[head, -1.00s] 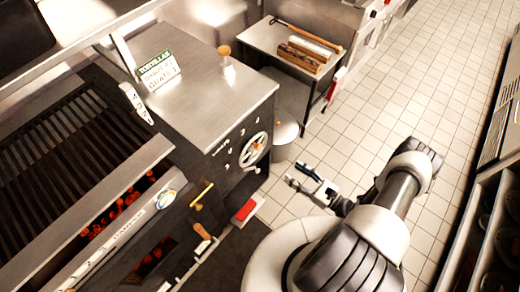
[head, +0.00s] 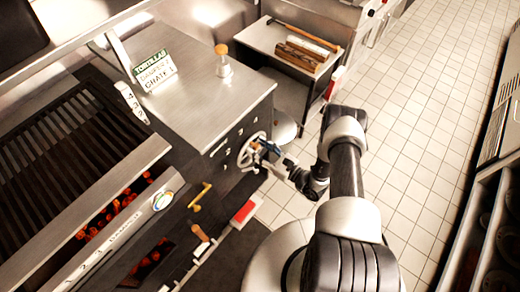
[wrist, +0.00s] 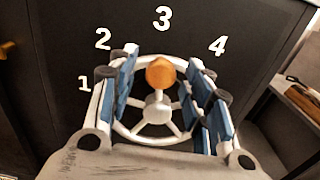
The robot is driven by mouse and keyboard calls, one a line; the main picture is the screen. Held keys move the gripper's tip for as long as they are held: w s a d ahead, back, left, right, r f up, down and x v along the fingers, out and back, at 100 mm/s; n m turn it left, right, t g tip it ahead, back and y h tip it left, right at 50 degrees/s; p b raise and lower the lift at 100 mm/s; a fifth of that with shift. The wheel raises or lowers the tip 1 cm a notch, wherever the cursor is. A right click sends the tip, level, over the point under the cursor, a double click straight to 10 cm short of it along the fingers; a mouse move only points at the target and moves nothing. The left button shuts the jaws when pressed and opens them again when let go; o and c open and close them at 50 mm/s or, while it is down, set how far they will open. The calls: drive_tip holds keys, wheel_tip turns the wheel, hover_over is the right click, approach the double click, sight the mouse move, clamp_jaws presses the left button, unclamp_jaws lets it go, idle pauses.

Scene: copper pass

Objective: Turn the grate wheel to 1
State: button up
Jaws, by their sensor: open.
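The grate wheel (head: 250,152) is a pale spoked handwheel on the dark side panel of the grill cabinet. In the wrist view the wheel (wrist: 157,112) faces me, with an orange knob (wrist: 160,71) at its top, just below the number 3. Numbers 1 (wrist: 84,84), 2, 3 and 4 are set in an arc on the panel, with 1 at the left. My gripper (wrist: 167,85) is open, its blue-padded fingers on either side of the knob and in front of the rim. In the head view my gripper (head: 264,147) is at the wheel and hides part of it.
The grill (head: 55,150) with glowing coals is at the left. A brass handle (head: 201,194) and a red block (head: 243,211) are low on the front. A steel side table (head: 270,37) with wood stands behind. Tiled floor at the right is clear.

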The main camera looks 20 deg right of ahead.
drive_tip(key=shift+c, duration=0.4)
clamp_jaws()
idle(0.4)
